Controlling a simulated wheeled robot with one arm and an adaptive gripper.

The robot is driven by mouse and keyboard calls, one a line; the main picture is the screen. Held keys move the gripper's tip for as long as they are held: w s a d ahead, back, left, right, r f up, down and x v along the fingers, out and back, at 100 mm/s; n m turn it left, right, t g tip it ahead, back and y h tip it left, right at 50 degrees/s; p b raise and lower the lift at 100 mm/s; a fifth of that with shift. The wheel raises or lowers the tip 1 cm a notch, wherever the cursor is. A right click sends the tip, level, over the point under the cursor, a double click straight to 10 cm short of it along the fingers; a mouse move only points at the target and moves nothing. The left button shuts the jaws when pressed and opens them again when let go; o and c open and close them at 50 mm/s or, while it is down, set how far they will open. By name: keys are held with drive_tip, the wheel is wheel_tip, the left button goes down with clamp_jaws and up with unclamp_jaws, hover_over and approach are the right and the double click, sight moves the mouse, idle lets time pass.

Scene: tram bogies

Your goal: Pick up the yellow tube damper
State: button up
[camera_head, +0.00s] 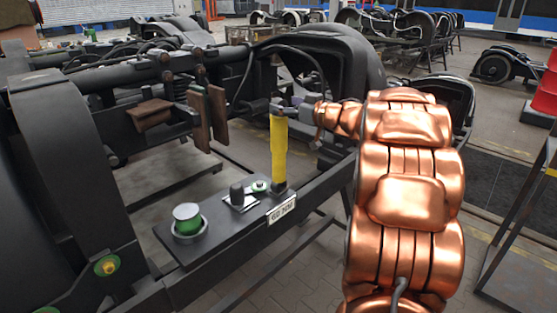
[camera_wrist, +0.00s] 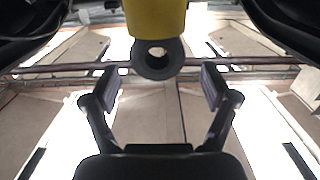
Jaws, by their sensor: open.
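The yellow tube damper (camera_head: 279,150) stands upright on the dark plate (camera_head: 215,215) of the bogie frame, its foot in a dark holder. My gripper (camera_head: 284,108) is at the damper's upper end, reaching in from the right. In the wrist view my gripper (camera_wrist: 160,88) is open, one finger to each side, with nothing clamped. There the damper (camera_wrist: 157,18) hangs in from the top edge, its dark ring eye (camera_wrist: 157,73) lying between the two fingers in the picture. The fingers look clear of the ring; how deep it sits between them I cannot tell.
Brown blocks (camera_head: 208,117) hang behind. A large black wheel cover (camera_head: 70,170) stands left.

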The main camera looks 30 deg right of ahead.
sight(282, 103)
drive_tip(key=shift+x, duration=1.55)
drive_tip(key=shift+d, duration=0.1)
clamp_jaws()
